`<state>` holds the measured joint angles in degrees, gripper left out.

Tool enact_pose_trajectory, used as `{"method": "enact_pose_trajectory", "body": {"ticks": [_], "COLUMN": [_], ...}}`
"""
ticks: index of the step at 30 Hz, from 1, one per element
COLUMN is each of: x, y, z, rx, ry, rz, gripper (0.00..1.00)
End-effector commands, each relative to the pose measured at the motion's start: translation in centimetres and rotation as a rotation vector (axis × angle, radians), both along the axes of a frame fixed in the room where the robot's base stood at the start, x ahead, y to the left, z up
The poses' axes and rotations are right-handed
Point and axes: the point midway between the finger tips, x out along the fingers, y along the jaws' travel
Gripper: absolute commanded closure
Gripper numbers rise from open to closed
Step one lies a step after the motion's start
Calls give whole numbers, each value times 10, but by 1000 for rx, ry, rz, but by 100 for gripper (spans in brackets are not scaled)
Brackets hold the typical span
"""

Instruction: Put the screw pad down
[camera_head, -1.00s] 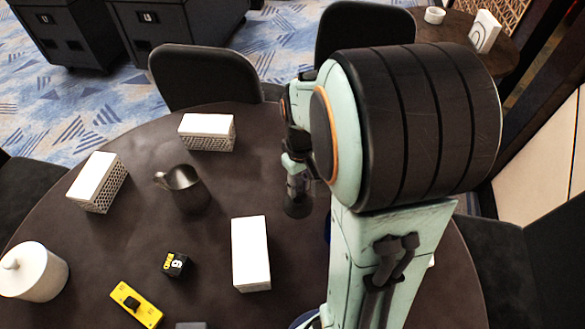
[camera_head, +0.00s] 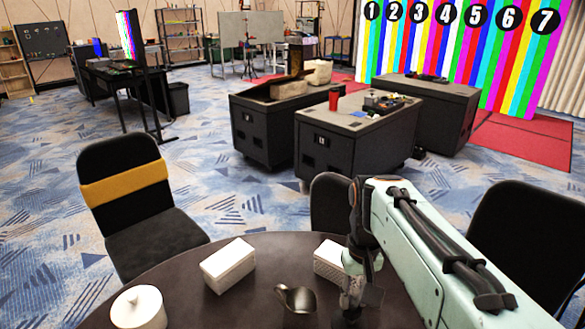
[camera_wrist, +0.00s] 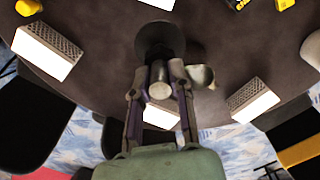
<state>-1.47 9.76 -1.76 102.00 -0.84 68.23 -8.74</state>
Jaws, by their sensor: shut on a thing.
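The screw pad is a dark round disc (camera_wrist: 160,38) with a pale metal cylinder standing out of it, seen in the wrist view. My gripper (camera_wrist: 158,82) is shut on the cylinder, one finger on each side. The disc is beyond the fingertips, over the dark table; I cannot tell whether it touches the top. In the head view my gripper (camera_head: 352,298) is low over the far right part of the table, and the pad is hard to make out there.
The round dark table (camera_head: 190,262) bears a dark jug (camera_head: 297,299) close beside my gripper, white boxes (camera_head: 228,264) and a white lidded pot (camera_head: 138,308). The wrist view shows yellow items (camera_wrist: 28,7) near its top edge. Chairs (camera_head: 135,195) stand around the table.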

Motion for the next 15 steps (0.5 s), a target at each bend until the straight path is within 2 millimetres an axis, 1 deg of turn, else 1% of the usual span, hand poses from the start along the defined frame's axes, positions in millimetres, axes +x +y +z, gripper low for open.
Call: {"method": "enact_pose_trajectory", "body": {"ticks": [1,3,6,15], "x": [2,-3,-8,-8], "y": [1,0,0,0], "z": [11,16,15,14], "rx": [0,0,0,0], "ry": [-5,-1,1,0], "rz": [-49,-109,-153,-163], "gripper": [100,100,100,100]}}
